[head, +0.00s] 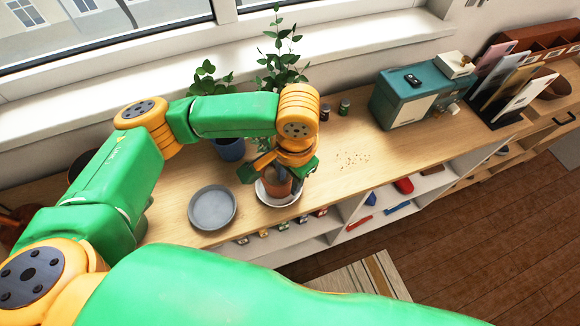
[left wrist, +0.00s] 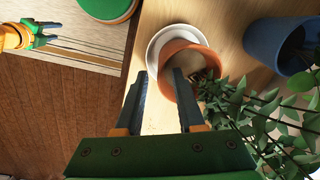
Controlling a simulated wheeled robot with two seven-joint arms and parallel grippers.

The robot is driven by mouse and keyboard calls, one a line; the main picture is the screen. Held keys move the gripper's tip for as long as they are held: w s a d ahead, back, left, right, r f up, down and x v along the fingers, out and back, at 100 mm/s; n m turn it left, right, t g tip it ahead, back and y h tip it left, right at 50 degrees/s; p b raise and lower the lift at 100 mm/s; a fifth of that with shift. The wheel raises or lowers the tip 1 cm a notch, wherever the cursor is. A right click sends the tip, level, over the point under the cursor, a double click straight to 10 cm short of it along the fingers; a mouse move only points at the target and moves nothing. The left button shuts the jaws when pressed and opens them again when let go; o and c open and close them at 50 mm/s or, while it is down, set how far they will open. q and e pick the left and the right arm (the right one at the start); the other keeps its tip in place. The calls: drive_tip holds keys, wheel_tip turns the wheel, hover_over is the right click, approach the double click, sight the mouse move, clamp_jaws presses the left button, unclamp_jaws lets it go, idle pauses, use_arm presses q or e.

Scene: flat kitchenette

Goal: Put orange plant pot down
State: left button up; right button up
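The orange plant pot (head: 279,183) sits on a white saucer (head: 290,198) near the front edge of the wooden counter, partly hidden under my left gripper (head: 277,172). In the left wrist view the pot (left wrist: 186,48) shows its open top, and the saucer (left wrist: 156,48) shows beside it. My left gripper (left wrist: 161,72) has its fingers apart, one outside the pot's near wall and one over its opening; I see gaps beside the wall. My right gripper (left wrist: 46,34) shows small at the top left of the left wrist view, its fingers apart, with nothing seen between them.
A grey plate (head: 212,207) lies left of the saucer. A blue pot (head: 230,149) stands behind; leafy stems (head: 281,60) rise near my arm. Small jars (head: 345,107), crumbs (head: 352,159) and a teal box (head: 405,98) are to the right. Counter around the crumbs is mostly free.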

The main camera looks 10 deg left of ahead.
use_arm(q)
wheel_tip(320, 180, up, 11)
drive_tip(key=shift+s+d, duration=0.3)
drive_tip(key=shift+d, duration=0.15)
drive_tip(key=shift+r, duration=0.1)
